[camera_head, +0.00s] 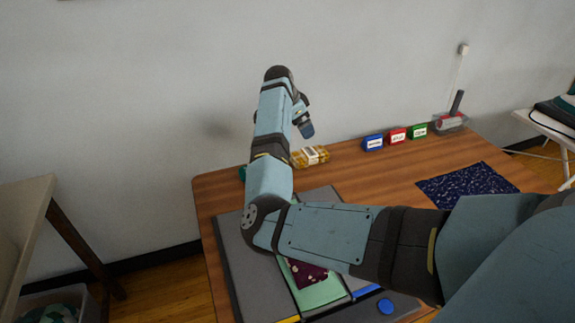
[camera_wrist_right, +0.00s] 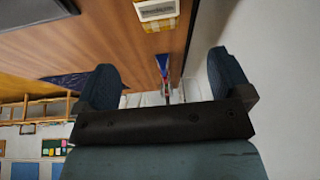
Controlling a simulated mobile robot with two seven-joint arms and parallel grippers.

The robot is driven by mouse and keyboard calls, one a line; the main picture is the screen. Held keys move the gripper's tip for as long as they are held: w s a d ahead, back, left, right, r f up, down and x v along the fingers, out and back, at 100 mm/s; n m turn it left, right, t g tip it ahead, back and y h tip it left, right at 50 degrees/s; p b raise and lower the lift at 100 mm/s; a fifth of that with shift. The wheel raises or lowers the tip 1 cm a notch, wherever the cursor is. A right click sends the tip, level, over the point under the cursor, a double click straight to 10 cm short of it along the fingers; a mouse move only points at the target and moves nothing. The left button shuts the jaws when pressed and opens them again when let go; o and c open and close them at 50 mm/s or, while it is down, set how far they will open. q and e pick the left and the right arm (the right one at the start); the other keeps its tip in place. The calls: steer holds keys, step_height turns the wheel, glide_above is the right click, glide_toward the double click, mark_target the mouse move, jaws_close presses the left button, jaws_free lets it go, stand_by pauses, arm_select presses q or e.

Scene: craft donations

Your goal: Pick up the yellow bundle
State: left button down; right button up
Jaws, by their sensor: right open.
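The yellow bundle (camera_head: 312,155), with a white label band, lies on the wooden table near the back edge by the wall. In the right wrist view it shows at the top edge (camera_wrist_right: 157,10), partly cut off and outside the jaws. My right gripper (camera_head: 303,118) is above the table, just above and apart from the bundle in the head view. Its two dark fingers (camera_wrist_right: 163,82) are spread, with nothing held between them. My left gripper is in neither view.
A navy cloth (camera_head: 466,186) lies on the right. My right arm hides part of the grey mat (camera_head: 236,262). The wall (camera_head: 390,70) is close behind.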

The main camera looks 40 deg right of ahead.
mark_target(309, 151)
steer(key=shift+y, duration=0.3)
steer(key=x, duration=0.2)
steer(key=b+x, duration=0.1)
steer(key=x, duration=0.4)
steer(key=shift+w+a+f, duration=0.2)
steer(key=shift+w+f, duration=0.1)
steer(key=shift+f, duration=0.05)
steer(key=shift+s+b+x, duration=0.2)
steer(key=shift+b+x, duration=0.6)
steer(key=shift+x, duration=1.95)
steer(key=shift+a+r, duration=0.1)
steer(key=c, duration=1)
